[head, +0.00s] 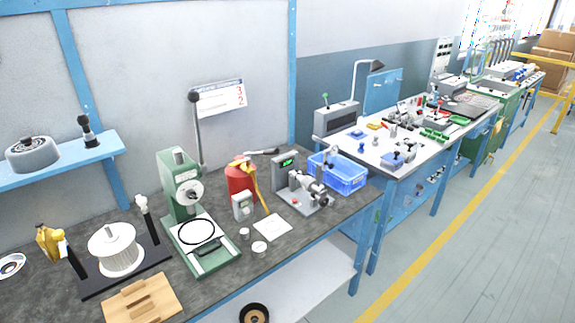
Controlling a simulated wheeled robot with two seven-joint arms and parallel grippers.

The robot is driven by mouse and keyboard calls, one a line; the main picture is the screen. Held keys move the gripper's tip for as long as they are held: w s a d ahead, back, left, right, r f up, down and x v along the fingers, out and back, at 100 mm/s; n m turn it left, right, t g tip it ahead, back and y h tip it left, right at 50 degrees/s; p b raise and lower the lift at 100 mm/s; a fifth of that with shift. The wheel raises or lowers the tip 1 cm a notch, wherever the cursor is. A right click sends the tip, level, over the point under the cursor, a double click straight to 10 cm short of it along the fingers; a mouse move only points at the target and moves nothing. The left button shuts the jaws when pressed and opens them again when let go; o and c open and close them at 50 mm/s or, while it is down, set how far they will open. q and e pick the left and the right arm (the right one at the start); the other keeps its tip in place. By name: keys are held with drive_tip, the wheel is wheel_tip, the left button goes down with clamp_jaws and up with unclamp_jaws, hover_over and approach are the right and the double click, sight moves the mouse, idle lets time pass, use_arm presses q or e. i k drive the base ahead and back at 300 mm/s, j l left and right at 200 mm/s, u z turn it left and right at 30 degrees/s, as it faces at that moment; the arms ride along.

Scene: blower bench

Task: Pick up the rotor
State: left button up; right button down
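A white ribbed drum (113,243), which looks like the rotor, stands upright on a black base plate (150,262) at the left of the dark bench. A black post rises at each side of it. A round grey part with a dark hub (33,154) lies on the blue wall shelf; I cannot tell whether it belongs to the rotor. Neither of my grippers is in view.
A wooden block (143,302) lies in front of the black plate. A green press (187,205) with a tall lever stands to its right. Farther right are a red container (238,180), a grey device (288,170) and a blue bin (340,174). A yellow object (50,242) stands at left.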

sight(308, 183)
drive_tip(key=i+l+u, duration=0.25)
drive_tip(key=i+l, duration=0.4)
drive_tip(key=l, duration=0.15)
